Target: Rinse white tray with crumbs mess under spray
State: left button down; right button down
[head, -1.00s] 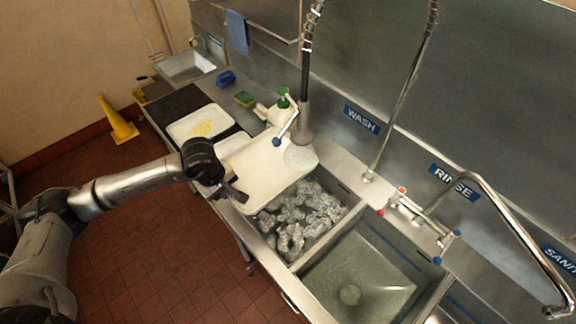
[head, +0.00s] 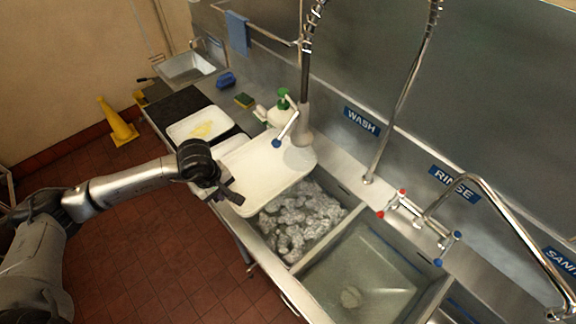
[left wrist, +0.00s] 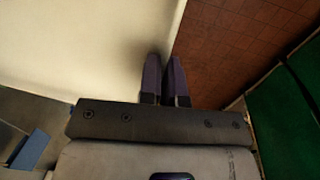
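A white tray (head: 265,172) is held out over the left part of the wash sink, tilted a little. Its surface looks plain, with no crumbs that I can make out. My left gripper (head: 236,195) is at the tray's near left edge. In the left wrist view, the two fingers (left wrist: 165,75) are close together at the edge of the white tray (left wrist: 85,45), shut on it. The dark spray head (head: 303,128) hangs over the tray's far right corner. I see no clear spray. My right gripper is out of view.
Another white tray with a yellow mess (head: 190,126) lies on the black mat (head: 172,103). A sponge (head: 244,100), blue brush (head: 226,79) and green-topped bottle (head: 283,112) stand behind. The wash sink (head: 330,195) holds foam. The rinse sink (head: 380,265) holds water.

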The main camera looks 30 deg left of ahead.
pick_arm(q)
jog(key=shift+r, duration=0.1)
dwell(0.4)
jog(key=s+a+r, duration=0.3)
jog(key=r, duration=0.1)
jog(key=shift+s+a, duration=0.25)
jog(key=shift+a, duration=0.05)
dwell(1.1)
